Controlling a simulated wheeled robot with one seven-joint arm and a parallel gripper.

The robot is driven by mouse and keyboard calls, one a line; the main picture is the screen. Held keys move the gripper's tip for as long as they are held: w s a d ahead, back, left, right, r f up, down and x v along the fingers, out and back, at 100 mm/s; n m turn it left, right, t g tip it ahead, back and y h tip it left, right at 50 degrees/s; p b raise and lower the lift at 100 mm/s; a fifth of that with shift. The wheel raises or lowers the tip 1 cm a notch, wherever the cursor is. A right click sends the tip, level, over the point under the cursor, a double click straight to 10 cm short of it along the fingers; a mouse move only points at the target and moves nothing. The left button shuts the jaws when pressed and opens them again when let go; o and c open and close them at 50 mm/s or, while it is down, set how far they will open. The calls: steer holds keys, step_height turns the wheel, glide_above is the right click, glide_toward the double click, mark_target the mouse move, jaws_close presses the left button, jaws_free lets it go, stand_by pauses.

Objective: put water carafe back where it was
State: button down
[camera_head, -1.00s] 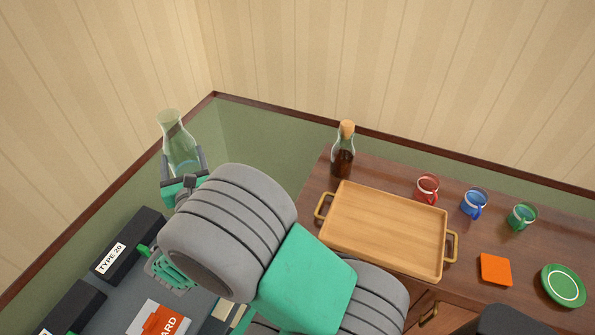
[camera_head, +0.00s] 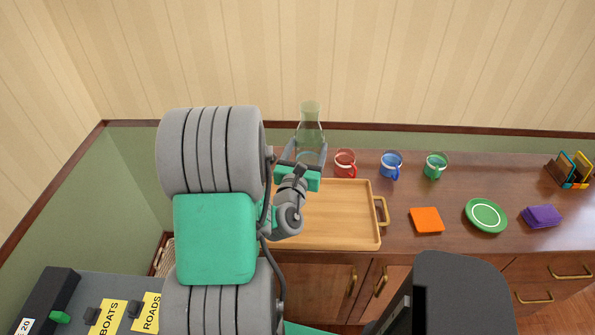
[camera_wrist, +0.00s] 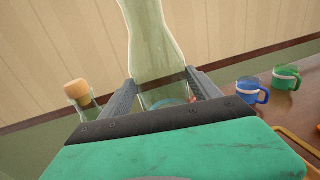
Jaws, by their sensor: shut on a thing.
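The water carafe (camera_head: 310,125) is clear glass and stands upright between the fingers of my gripper (camera_head: 308,155). In the wrist view the carafe (camera_wrist: 155,45) rises between the two grey fingers (camera_wrist: 167,95), which are shut on its lower body. In the head view it shows above the back left part of the wooden tray (camera_head: 335,215); I cannot tell its exact height over the sideboard. My arm hides the tray's left end.
A red mug (camera_head: 345,162), blue mug (camera_head: 391,164) and green mug (camera_head: 435,165) stand in a row to the right. A corked bottle (camera_wrist: 82,100) is left of the gripper in the wrist view. An orange square (camera_head: 426,220), green plate (camera_head: 486,215) and purple stack (camera_head: 542,215) lie farther right.

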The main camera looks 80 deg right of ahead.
steer(key=s, duration=0.1)
steer(key=s+g, duration=0.1)
steer(key=shift+s+d+f+m, duration=0.1)
steer(key=shift+s+d+m, duration=0.05)
steer(key=shift+s+m, duration=0.2)
steer(key=w+d+f+b, duration=0.2)
steer(key=w+d+f, duration=0.1)
steer(key=f, duration=0.1)
steer(key=w+d+f+b, duration=0.2)
steer(key=w+d+f, duration=0.1)
steer(key=d+f, duration=0.1)
steer(key=w+d+f+b, duration=0.2)
steer(key=w+d+f, duration=0.1)
steer(key=f, duration=0.2)
steer(key=shift+d, duration=0.3)
steer(key=shift+r, duration=0.15)
steer(key=shift+c, duration=0.7)
jaws_free()
steer(key=shift+s+a+f, duration=0.1)
steer(key=shift+f, duration=0.2)
steer(key=shift+r, duration=0.1)
